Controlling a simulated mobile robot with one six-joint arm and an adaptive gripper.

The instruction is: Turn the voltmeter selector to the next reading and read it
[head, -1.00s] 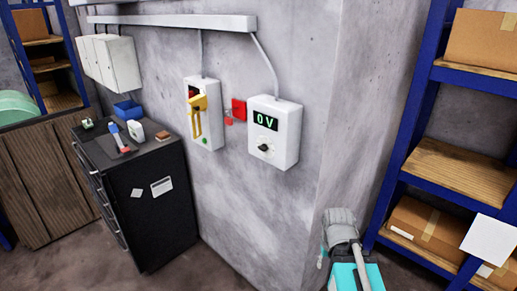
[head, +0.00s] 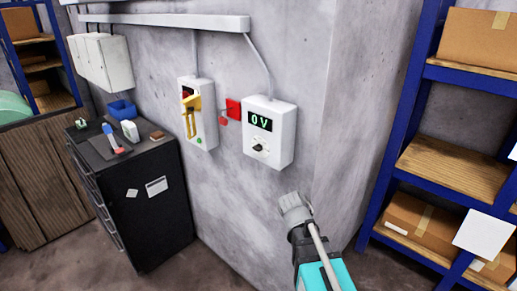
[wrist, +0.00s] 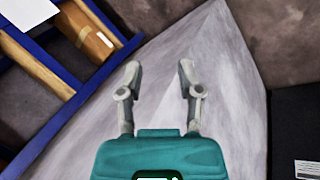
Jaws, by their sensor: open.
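The voltmeter (head: 283,152) is a white box on the grey wall in the head view. Its dark display (head: 260,121) reads 0 V in green. The black selector knob (head: 259,148) sits below the display on a pale dial; I cannot make out the position it points to. My gripper (wrist: 158,68) is open and empty in the wrist view, its two grey fingers apart.
A white switch box (head: 208,100) with a yellow handle (head: 193,118) hangs left of the voltmeter, with a red tag (head: 233,108) between them. A black cabinet (head: 150,215) stands below left. Blue shelving (head: 395,150) with cartons stands right.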

